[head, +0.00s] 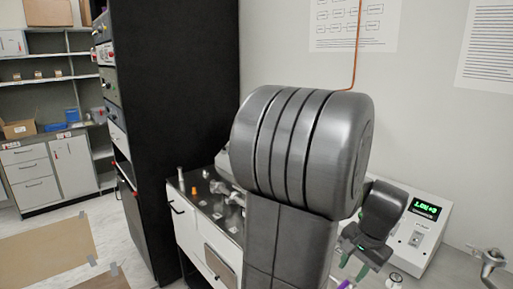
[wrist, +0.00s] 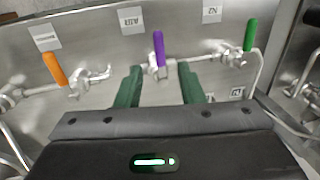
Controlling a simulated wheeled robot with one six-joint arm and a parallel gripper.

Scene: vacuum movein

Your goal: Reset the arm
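My gripper (wrist: 160,74) shows in the wrist view with its two green fingers spread apart. Nothing is clamped between them. The purple valve handle (wrist: 159,48) stands just beyond the gap between the fingertips; I cannot tell the exact distance. An orange handle (wrist: 54,68) is to the left of the fingers and a green handle (wrist: 250,35) is to the right.
A grey control box (head: 425,240) with a lit green display stands to the right of my gripper. A tall black cabinet (head: 185,110) and a white-drawered bench (head: 190,225) are to the left. Metal pipes (wrist: 90,80) run beside the fingers. Open floor (head: 120,235) lies at far left.

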